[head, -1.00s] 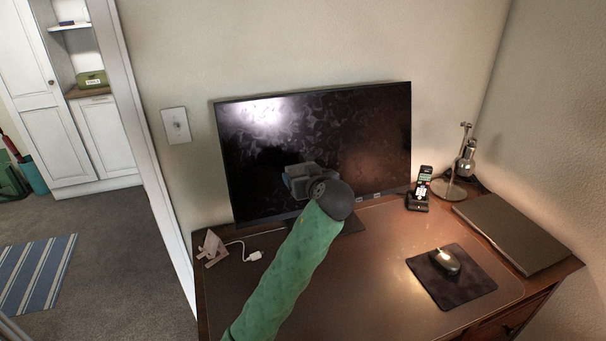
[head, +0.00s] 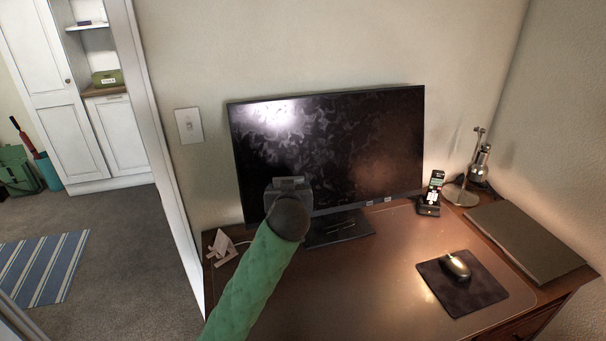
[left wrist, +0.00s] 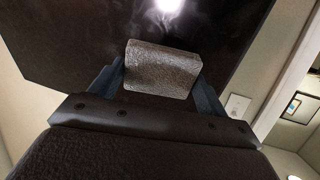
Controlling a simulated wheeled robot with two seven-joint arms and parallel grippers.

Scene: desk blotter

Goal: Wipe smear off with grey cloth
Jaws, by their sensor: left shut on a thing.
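My left gripper (head: 289,188) is raised in front of the lower left part of the monitor (head: 345,140). In the left wrist view, the grey cloth (left wrist: 161,70) is a speckled, block-like piece held between the two fingers of the left gripper, which is shut on it. The dark monitor screen (left wrist: 70,50) is close behind the cloth; I cannot tell whether they touch. Pale mottled marks (head: 290,135) show across the screen; I cannot tell smear from reflection. No distinct smear shows on the visible part of the desk blotter (head: 390,255). My right gripper is not in view.
A mouse (head: 457,266) lies on a dark pad (head: 480,295) at the right. A small pale object (head: 222,246) is at the desk's left edge.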

